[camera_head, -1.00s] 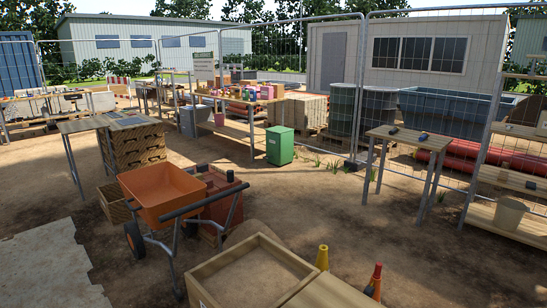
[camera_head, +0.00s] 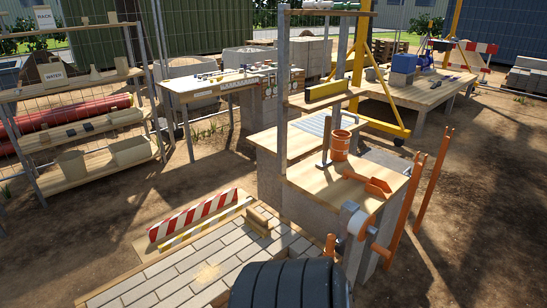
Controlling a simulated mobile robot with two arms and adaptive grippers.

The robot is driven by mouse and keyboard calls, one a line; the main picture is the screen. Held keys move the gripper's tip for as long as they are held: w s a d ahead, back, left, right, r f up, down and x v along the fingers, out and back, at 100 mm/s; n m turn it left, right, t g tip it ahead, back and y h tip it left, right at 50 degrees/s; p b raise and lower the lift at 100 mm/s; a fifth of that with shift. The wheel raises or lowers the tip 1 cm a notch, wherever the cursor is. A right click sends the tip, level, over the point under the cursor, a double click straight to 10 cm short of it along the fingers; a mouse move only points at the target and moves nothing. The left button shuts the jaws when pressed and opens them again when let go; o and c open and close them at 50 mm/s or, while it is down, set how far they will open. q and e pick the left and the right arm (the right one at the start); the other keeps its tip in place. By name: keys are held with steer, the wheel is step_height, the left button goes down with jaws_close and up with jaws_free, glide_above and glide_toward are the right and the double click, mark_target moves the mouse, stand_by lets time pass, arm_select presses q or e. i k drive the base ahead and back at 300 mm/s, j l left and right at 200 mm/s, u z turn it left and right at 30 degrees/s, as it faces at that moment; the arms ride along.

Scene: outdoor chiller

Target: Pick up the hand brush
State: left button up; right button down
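A small tan and brown block-shaped item (camera_head: 261,219) rests at the far right end of the grey paved patch (camera_head: 165,287), beside the yellow bar. It may be the hand brush, but it is too small to tell bristles from handle for certain. Neither of my grippers shows in the head view, so nothing is seen near or touching this item.
A red-and-white striped board (camera_head: 194,215) and a yellow bar (camera_head: 205,222) lie along the patch's far edge. A wooden-topped bench (camera_head: 318,190) with an orange cup (camera_head: 340,145) stands to the right. A black ribbed object (camera_head: 290,285) blocks the bottom middle. Dirt at right is open.

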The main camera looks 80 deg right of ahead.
mark_target(259, 223)
steer(key=z, duration=2.45)
steer(key=i+l+u, duration=0.2)
steer(key=l+u, duration=0.25)
steer(key=i+l+u, duration=0.1)
steer(key=l+u, duration=0.75)
steer(key=i+l, duration=0.05)
steer(key=l, duration=0.1)
